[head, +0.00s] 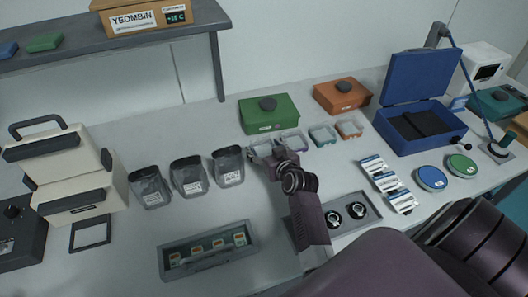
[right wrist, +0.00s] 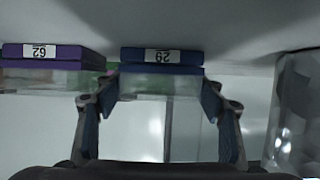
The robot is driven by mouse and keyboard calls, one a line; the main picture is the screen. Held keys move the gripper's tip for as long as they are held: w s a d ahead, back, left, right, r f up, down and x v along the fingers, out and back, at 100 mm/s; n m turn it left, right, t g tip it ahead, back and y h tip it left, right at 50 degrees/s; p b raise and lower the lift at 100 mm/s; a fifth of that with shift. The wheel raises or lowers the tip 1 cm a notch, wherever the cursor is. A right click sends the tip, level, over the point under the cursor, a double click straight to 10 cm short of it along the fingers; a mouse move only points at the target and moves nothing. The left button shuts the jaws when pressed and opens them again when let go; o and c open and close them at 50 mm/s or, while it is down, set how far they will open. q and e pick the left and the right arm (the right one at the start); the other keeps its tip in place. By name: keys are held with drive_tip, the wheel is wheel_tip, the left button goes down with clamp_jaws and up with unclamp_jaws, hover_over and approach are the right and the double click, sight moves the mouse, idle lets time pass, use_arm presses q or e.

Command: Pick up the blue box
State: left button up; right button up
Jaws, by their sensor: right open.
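A small clear box with a blue lid (right wrist: 162,56), labelled 29, shows in the right wrist view, straight ahead of my right gripper (right wrist: 160,92). The fingers are open, with one tip near each side of the box. I cannot tell whether they touch it. In the head view the blue-lidded box (head: 262,147) is partly hidden by my right gripper (head: 268,157), which reaches it from the front. My left gripper is not in view.
A purple-lidded box (right wrist: 50,54) stands close beside it. Teal (head: 322,135) and orange (head: 349,128) small boxes follow to the right. A green case (head: 268,118) is behind. Clear labelled containers (head: 229,168) stand left. A large open blue case (head: 419,122) is farther right.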

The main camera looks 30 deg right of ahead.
drive_tip(key=c, duration=1)
drive_tip(key=shift+o, duration=0.2)
